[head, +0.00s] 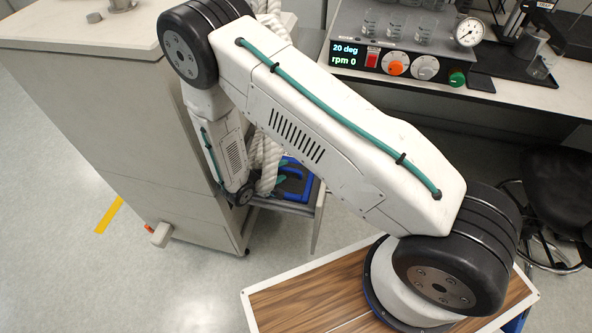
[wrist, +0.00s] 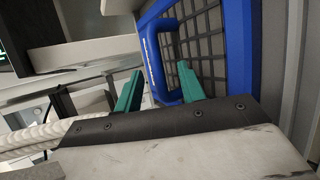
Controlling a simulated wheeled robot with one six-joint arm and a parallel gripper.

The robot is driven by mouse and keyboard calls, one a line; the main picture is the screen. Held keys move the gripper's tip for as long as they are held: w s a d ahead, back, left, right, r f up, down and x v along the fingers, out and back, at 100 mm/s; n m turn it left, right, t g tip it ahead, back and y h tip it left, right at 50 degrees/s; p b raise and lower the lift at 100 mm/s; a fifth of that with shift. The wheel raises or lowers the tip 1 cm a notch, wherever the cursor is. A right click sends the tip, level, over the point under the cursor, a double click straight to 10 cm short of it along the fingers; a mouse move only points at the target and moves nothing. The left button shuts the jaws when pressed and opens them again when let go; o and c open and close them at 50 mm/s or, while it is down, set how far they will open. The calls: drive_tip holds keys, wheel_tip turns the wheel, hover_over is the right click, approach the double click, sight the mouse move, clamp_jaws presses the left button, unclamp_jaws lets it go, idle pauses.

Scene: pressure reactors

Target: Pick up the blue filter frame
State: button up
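The blue filter frame (wrist: 239,50) fills the right half of the wrist view, with a dark mesh inside a blue rim and a blue handle on its left side. In the head view the blue frame (head: 291,180) lies in an open drawer low beside the cabinet, partly hidden by my arm. My gripper (wrist: 158,90) is open, with its two green fingers apart. The right finger overlaps the handle's lower end in the wrist view, and the left finger is outside it. I cannot tell whether they touch. In the head view the fingertips are mostly hidden.
The open drawer (head: 319,217) sticks out of the grey cabinet (head: 110,130) at left. A bench with a reactor control panel (head: 398,66) and glass beakers stands at the back right. A black stool (head: 560,190) is at the right. The floor at lower left is clear.

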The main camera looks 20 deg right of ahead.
clamp_jaws()
